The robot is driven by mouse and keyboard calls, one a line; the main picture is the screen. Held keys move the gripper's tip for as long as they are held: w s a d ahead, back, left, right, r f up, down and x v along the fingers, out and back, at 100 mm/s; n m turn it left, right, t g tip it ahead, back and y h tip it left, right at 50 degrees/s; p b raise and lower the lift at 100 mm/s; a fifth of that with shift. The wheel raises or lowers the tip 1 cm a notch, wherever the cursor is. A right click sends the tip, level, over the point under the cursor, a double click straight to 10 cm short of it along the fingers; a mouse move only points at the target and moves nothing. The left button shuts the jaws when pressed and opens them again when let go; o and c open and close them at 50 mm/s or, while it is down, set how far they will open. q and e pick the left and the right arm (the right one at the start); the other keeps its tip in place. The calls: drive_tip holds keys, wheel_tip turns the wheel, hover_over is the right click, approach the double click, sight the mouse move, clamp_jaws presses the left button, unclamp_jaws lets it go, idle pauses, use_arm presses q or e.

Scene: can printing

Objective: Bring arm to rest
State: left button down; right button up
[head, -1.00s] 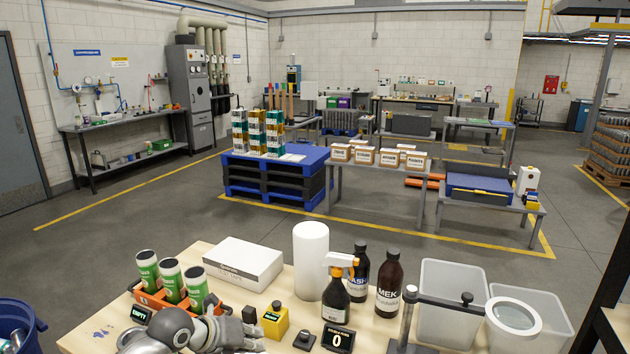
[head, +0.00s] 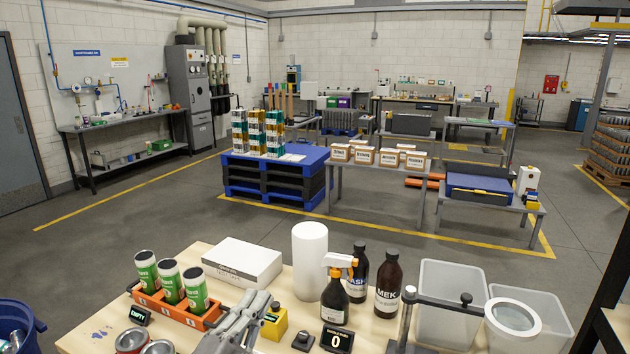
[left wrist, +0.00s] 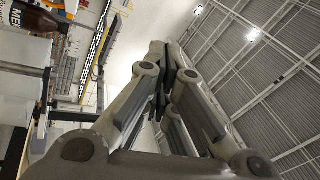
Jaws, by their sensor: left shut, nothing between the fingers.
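My left gripper (head: 258,302) is at the lower middle of the head view, above the wooden table (head: 88,328), pointing up and away. Its grey fingers are closed together with nothing between them. In the left wrist view the left gripper's fingers (left wrist: 163,80) come together against the ceiling and wall. The gripper partly covers a yellow box (head: 278,322) in the head view. My right gripper is in neither view.
An orange tray (head: 182,318) holds three green-and-white cans left of the gripper. A white box (head: 241,263), paper roll (head: 311,262), spray bottle (head: 334,295), dark bottles (head: 388,285) and clear bins (head: 447,300) stand behind and right.

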use_arm(q)
drive_tip(key=s+a+f+n+g+y, duration=0.3)
drive_tip(key=s+a+f+n+y, duration=0.1)
drive_tip(key=a+f+n+y, duration=0.3)
drive_tip(key=s+a+f+n+g+y, duration=0.3)
drive_tip(key=s+a+f+n+y, duration=0.2)
drive_tip(key=a+f+n, duration=0.3)
drive_tip(key=s+d+f+n+g+h, duration=0.1)
drive_tip(key=s+d+f+g+h, duration=0.1)
drive_tip(key=s+f+g, duration=0.6)
drive_tip(key=s+d+f+n+g+h, duration=0.1)
drive_tip(key=s+d+f+g, duration=0.3)
drive_tip(key=s, duration=0.8)
wheel_tip(320, 180, down, 30)
drive_tip(key=s+a+b, duration=0.1)
drive_tip(key=s+b, duration=0.1)
drive_tip(key=s+a+f+g+b, duration=0.1)
drive_tip(key=s+a+f+b, duration=0.1)
drive_tip(key=s+f, duration=1.5)
drive_tip(key=shift+a, duration=0.5)
